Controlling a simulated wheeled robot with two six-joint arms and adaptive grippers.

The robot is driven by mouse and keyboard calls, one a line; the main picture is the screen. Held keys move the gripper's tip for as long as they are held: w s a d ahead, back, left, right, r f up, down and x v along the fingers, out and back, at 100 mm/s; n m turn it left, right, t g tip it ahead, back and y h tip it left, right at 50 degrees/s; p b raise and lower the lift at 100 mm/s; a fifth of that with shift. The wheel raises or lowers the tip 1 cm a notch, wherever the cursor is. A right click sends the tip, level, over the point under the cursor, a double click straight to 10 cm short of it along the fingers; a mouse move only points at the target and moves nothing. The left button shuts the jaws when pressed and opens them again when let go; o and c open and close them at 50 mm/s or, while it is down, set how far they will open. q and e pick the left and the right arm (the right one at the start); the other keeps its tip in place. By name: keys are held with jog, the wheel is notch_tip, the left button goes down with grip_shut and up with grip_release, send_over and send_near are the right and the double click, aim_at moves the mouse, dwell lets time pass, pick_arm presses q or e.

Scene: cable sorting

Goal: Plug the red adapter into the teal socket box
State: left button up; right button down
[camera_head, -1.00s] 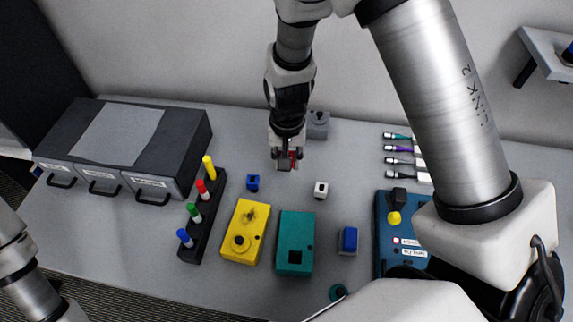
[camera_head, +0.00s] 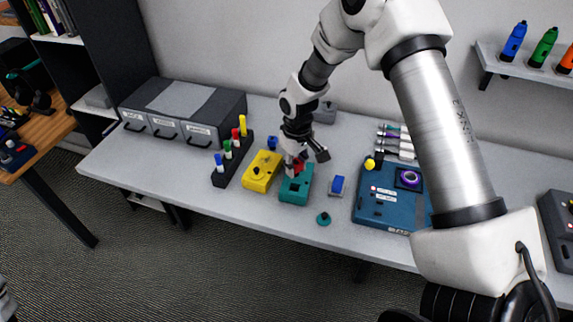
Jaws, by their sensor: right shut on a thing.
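My right gripper (camera_head: 295,165) points down and is shut on the small red adapter (camera_head: 299,168). Both are over the back end of the teal socket box (camera_head: 294,192), which lies on the table right of the yellow box. The fingers hide part of the adapter and the box's back end. I cannot tell whether the adapter touches the box. A dark opening shows on the box's near part.
The yellow box (camera_head: 261,172) stands close on the left, with a small blue adapter (camera_head: 272,142) behind it. A blue block (camera_head: 337,186) and a blue panel (camera_head: 378,210) are to the right. A rack with coloured pegs (camera_head: 222,173) is further left.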

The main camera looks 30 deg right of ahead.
aim_at(295, 182)
jog(key=f, duration=0.1)
jog(key=w+d+f+b, duration=0.1)
jog(key=shift+w+f, duration=0.1)
jog(key=shift+f, duration=0.2)
jog(key=f+b, duration=0.2)
jog(key=shift+s+a+b, duration=0.4)
jog(key=shift+f, duration=0.25)
jog(key=shift+w+d+f, duration=0.2)
jog(key=shift+w+f, duration=0.1)
jog(key=shift+f, duration=0.3)
jog(key=shift+s+a+r, duration=0.15)
jog(key=shift+s+r, duration=0.05)
pick_arm(q)
jog(key=f, duration=0.4)
jog(key=shift+w+d+f, duration=0.1)
jog(key=shift+w+d, duration=0.05)
jog(key=shift+w, duration=0.15)
jog(key=shift+w+r, duration=0.1)
jog(key=shift+r, duration=0.1)
pick_arm(e)
jog(key=shift+w, duration=0.1)
pick_arm(q)
jog(key=shift+r+p, duration=0.3)
jog(key=shift+p, duration=0.1)
jog(key=shift+f+b, duration=0.35)
pick_arm(e)
jog(key=shift+f, duration=0.95)
